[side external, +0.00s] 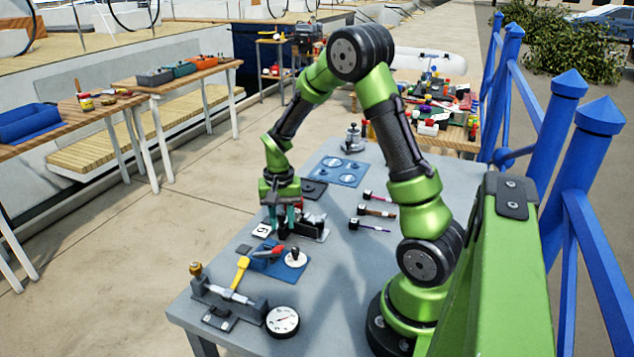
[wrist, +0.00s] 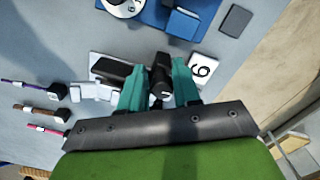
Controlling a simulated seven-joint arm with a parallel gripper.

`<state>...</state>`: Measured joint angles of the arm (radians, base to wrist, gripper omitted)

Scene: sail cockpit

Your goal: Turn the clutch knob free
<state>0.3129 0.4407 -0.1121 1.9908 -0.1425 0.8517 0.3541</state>
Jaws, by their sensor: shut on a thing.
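My gripper (side external: 281,218) points down over a small black and silver device (side external: 312,231) on the grey table. In the wrist view, its teal fingers (wrist: 159,88) stand on either side of an upright black part, which I take to be the clutch knob (wrist: 160,70), and are shut on it. A black block (wrist: 112,72) of the same device lies just left of the fingers on a pale base. The fingers hide part of the knob, so its turn angle cannot be read.
A white number tag (wrist: 202,70) lies close beside the fingers. Three coloured cords with black ends (side external: 375,212) lie to the right.

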